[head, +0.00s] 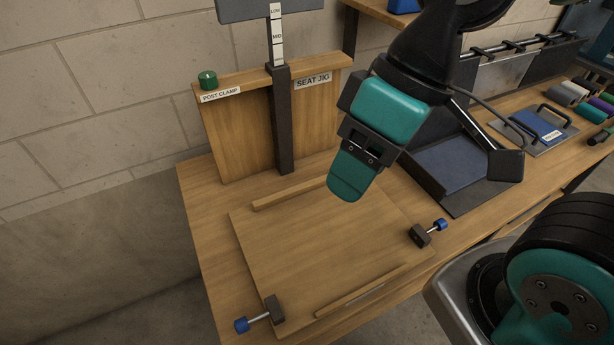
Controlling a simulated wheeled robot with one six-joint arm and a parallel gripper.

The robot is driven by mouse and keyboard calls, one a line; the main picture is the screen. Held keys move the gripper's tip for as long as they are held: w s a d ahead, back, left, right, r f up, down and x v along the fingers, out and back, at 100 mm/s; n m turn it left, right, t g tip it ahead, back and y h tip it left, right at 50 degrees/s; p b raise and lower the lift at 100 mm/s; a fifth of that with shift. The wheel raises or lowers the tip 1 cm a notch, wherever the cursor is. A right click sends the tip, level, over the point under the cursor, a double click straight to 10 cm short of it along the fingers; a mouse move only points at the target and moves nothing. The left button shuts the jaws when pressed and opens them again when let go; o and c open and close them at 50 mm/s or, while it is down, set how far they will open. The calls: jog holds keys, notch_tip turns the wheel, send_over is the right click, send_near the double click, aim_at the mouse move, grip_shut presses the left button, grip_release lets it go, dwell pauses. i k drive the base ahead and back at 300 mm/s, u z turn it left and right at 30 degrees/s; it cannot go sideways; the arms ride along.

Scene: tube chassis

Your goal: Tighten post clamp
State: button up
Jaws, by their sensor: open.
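The post clamp is a green knob (208,79) on the top left of an upright wooden board, above a label reading "POST CLAMP" (220,94). A dark upright post (282,125) runs up the board's front, with a white strip (277,35) marked LOW and MID. A grey plate (240,8) sits at the post's upper part, cut off by the frame. My gripper (352,185) hangs open above the wooden base plate, right of the post and well apart from the knob. It is seen side-on, and nothing shows in it.
The wooden base plate (260,250) has low rails and two blue-handled screw clamps (420,236) (273,310) at its edges. A "SEAT JIG" label (313,81) is on the board. A dark tray (455,165) and a blue pad with handles (538,126) lie to the right. A block wall stands behind.

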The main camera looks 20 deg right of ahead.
aim_at(209, 79)
jog(key=k, duration=0.5)
jog(key=u, duration=0.9)
jog(key=i, duration=0.7)
jog(key=z, duration=0.7)
